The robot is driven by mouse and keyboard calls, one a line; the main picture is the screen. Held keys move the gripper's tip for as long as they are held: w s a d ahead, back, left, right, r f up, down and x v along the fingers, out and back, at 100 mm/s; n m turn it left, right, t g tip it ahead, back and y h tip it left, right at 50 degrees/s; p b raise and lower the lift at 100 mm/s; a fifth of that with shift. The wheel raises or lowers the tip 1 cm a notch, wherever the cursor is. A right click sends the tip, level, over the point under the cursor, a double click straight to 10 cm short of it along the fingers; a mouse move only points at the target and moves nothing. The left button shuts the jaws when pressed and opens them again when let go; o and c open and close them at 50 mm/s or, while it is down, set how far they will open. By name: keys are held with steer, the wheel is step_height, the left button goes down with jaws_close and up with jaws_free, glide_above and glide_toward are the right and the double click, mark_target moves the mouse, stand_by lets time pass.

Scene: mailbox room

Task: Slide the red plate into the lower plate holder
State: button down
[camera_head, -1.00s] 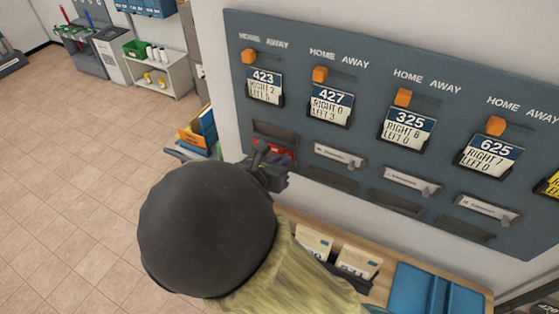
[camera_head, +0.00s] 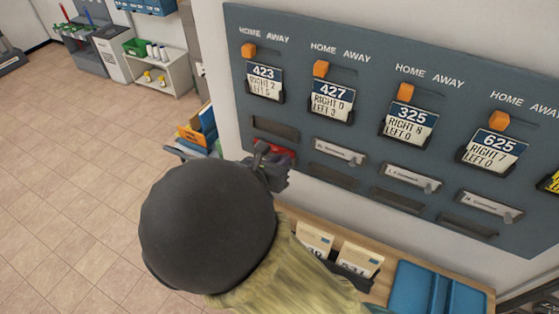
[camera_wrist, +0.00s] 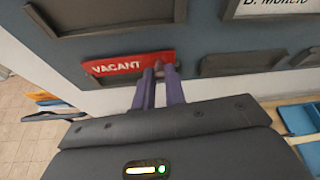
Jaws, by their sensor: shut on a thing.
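The red plate (camera_wrist: 128,63), marked VACANT, is in front of the grey panel in the wrist view, slightly tilted. My gripper (camera_wrist: 160,74) is shut on its right end. In the head view, a strip of the red plate (camera_head: 285,153) shows beside my gripper (camera_head: 264,158), below the 423 card. The plate overlaps the lower plate holder (camera_wrist: 106,80), whose dark edge shows beneath it. How far in the plate sits I cannot tell. The upper plate holder (camera_head: 275,128) above it is empty; it also shows in the wrist view (camera_wrist: 100,18).
The panel (camera_head: 320,150) carries more columns to the right, with number cards, orange sliders and name plates. Below it is a wooden shelf (camera_head: 301,226) with card boxes and a blue tray (camera_head: 440,288). Open floor (camera_head: 80,160) lies left.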

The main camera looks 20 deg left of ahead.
steer(key=shift+f+b, duration=0.65)
steer(key=shift+f, duration=0.25)
steer(key=c, duration=1.4)
jaws_free()
steer(key=shift+o, duration=0.6)
steer(key=o, duration=0.3)
steer(key=shift+s, duration=0.1)
steer(key=shift+s+a+p, duration=0.15)
steer(key=shift+s+p, duration=0.35)
steer(key=shift+s, duration=1.45)
steer(key=shift+s+a+p, duration=0.15)
steer(key=shift+s+p, duration=0.3)
steer(key=shift+s, duration=1.5)
